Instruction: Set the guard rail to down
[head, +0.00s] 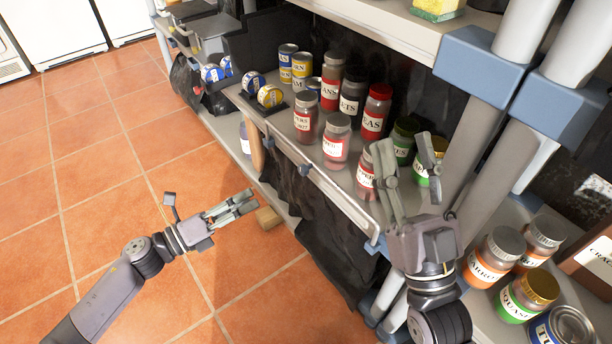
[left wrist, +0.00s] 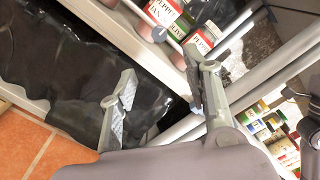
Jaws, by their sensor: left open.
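The guard rail (head: 338,193) is a thin grey bar along the front edge of the middle shelf in the head view, with small blue-grey brackets. Whether it is raised or lowered is hard to tell. My left gripper (head: 240,203) is open and empty, over the floor to the left of the shelf front, apart from the rail. In the left wrist view its two fingers (left wrist: 158,92) are spread in front of the dark space below the shelf edge. My right gripper (head: 408,158) is open, fingers pointing up, near the rail's right end; it hides some jars.
Jars and cans (head: 336,140) crowd the shelf behind the rail. More jars (head: 493,256) stand at lower right. Grey posts (head: 480,150) rise at right. The tiled floor (head: 100,170) at left is clear.

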